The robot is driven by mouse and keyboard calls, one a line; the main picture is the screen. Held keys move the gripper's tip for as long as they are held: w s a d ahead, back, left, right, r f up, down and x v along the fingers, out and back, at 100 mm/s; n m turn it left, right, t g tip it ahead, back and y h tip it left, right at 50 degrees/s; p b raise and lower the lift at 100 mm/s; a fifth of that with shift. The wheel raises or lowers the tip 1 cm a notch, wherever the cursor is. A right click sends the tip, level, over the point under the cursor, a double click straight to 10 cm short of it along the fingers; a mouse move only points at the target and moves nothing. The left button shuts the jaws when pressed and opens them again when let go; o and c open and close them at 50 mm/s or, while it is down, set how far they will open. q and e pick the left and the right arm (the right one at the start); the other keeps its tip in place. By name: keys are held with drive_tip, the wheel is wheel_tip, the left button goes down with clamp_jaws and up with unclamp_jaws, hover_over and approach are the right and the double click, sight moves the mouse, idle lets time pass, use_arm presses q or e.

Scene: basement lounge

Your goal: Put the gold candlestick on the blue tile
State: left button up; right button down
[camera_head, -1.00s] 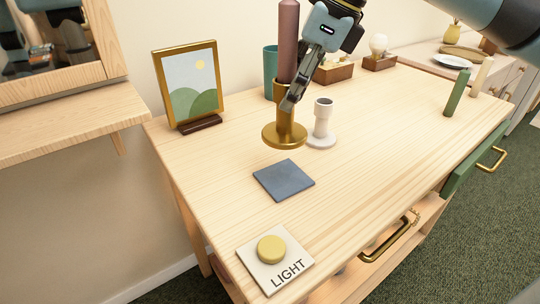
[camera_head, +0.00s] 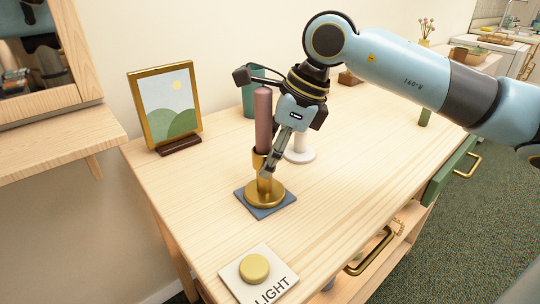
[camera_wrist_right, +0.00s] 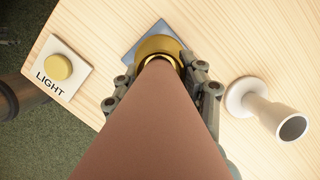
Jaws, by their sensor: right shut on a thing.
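The gold candlestick (camera_head: 266,193) with a dusky pink candle (camera_head: 263,122) in it stands upright over the blue tile (camera_head: 243,203). Its round base covers most of the tile and looks to be resting on it. My right gripper (camera_head: 268,168) is shut on the candlestick's stem. In the right wrist view, the candle fills the middle, the gold base (camera_wrist_right: 158,45) shows beyond it, and a corner of the blue tile (camera_wrist_right: 146,33) shows past the base. My left gripper is in neither view.
A white candlestick (camera_head: 300,152) stands just behind and right of my gripper. A teal cup (camera_head: 250,103) is behind, and a framed picture (camera_head: 166,107) is at the left. A LIGHT plate with a yellow button (camera_head: 254,268) lies near the front. The table's right part is largely clear.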

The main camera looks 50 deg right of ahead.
drive_tip(key=c, duration=0.8)
unclamp_jaws()
drive_tip(key=shift+r+p, duration=0.25)
drive_tip(key=shift+p, duration=0.1)
drive_tip(key=p+v, duration=0.8)
drive_tip(key=v, duration=0.3)
drive_tip(key=shift+s+r, duration=0.15)
drive_tip(key=shift+r, duration=0.15)
drive_tip(key=shift+d, duration=0.15)
